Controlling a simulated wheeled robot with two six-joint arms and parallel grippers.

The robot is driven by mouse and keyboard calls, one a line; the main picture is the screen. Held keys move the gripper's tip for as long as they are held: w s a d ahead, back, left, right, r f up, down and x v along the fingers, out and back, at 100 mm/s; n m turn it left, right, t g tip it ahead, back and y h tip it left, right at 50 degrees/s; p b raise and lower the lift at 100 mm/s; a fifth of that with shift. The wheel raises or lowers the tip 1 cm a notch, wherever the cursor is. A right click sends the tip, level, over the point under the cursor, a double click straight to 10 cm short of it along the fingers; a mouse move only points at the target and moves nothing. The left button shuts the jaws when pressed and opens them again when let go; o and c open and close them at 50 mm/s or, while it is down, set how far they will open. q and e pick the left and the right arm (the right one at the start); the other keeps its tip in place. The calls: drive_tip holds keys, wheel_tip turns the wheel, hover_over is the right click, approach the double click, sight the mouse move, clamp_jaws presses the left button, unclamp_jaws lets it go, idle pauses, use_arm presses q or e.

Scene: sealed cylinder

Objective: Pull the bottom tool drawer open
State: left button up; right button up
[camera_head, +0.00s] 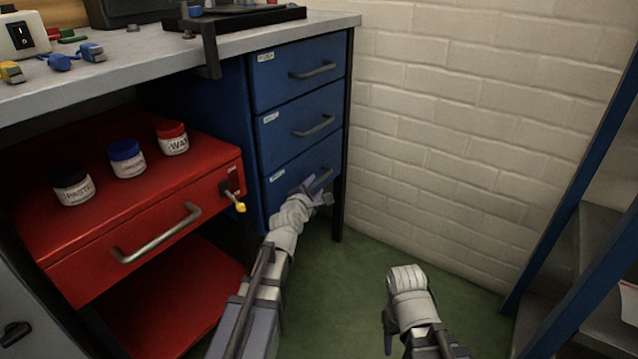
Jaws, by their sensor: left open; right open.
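The bottom tool drawer (282,187) is the lowest of three blue drawers under the workbench. Its front looks flush with the ones above, so it appears shut. Its bar handle (322,180) is partly hidden by my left gripper (317,193). The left gripper is open at the handle, its fingers close around or beside it; I cannot tell whether they touch. My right gripper (406,276) is lower right, over the green floor and away from the drawers. Its fingers are mostly hidden behind the wrist.
A red drawer unit (95,235) with a handle and a yellow-tipped key stands left, carrying three jars (127,158). Above is the grey benchtop (140,62) with a clamp (209,50). A white brick wall is at right, and a blue-framed shelf (575,200) at far right.

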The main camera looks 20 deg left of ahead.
sight(317, 183)
use_arm(q)
drive_tip(key=b+x, duration=0.1)
drive_tip(key=x, duration=0.4)
drive_tip(key=shift+w+f, duration=0.1)
drive_tip(key=shift+w, duration=0.1)
drive_tip(key=shift+c, duration=0.4)
drive_tip(key=shift+s, duration=0.1)
clamp_jaws()
idle(0.6)
